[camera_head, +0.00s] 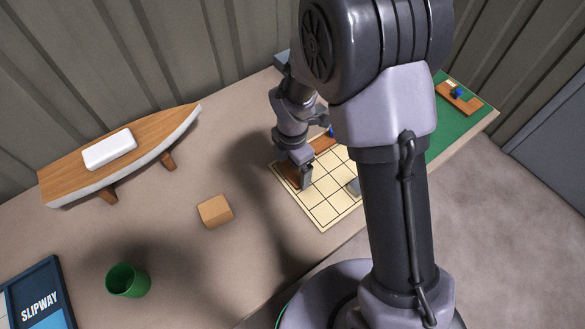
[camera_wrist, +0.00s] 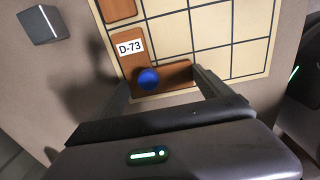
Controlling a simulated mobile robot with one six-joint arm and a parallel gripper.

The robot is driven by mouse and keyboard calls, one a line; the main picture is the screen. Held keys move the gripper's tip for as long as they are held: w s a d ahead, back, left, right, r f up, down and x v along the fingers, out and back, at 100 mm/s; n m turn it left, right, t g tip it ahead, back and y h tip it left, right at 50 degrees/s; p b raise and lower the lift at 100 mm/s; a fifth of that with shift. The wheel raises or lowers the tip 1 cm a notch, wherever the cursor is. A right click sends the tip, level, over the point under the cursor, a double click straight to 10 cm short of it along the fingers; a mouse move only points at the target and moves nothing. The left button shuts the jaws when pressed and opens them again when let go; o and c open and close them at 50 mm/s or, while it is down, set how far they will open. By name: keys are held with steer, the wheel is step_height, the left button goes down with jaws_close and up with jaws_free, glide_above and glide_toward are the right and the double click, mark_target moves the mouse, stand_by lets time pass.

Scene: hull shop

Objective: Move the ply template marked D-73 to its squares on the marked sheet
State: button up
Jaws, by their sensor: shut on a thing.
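The ply template D-73 (camera_wrist: 130,60) is a brown L-shaped piece with a white D-73 label and a blue knob (camera_wrist: 148,78). In the wrist view it covers squares at the lower-left corner of the marked sheet (camera_wrist: 240,18), its edges close to the grid lines. I cannot tell whether it touches the sheet. My gripper (camera_wrist: 162,84) is shut on it, with the fingers showing either side of the knob. In the head view my gripper (camera_head: 304,180) is over the left corner of the sheet (camera_head: 325,213), with the template (camera_head: 288,172) partly hidden below.
Another brown template (camera_head: 323,143) lies on the sheet's far side. A green mat (camera_head: 440,128) holds a further template (camera_head: 455,101) at right. A wooden block (camera_head: 215,211), green cup (camera_head: 128,281), hull model (camera_head: 70,175) and SLIPWAY box (camera_head: 38,290) stand left. The table between block and sheet is clear.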

steer(key=o, duration=1.1)
steer(key=shift+f, duration=0.1)
steer(key=shift+o, duration=0.2)
step_height(320, 180, up, 13)
steer(key=p, duration=0.6)
step_height(320, 180, up, 11)
steer(key=m+t+y, duration=0.1)
steer(key=m+t, duration=0.1)
steer(key=m, duration=0.7)
glide_above(293, 172)
steer(key=s+d, duration=0.3)
steer(key=d, duration=0.1)
steer(key=s+d+r+m+t, duration=0.2)
steer(key=s+r+m, duration=0.2)
steer(key=s+m, duration=0.3)
steer(key=s+d+r+m+t+y, duration=0.1)
steer(key=s+r+m, duration=0.4)
steer(key=m, duration=0.8)
steer(key=shift+s+d+t, duration=0.4)
steer(key=shift+s+d, duration=0.25)
steer(key=shift+s, duration=0.4)
steer(key=shift+r, duration=0.1)
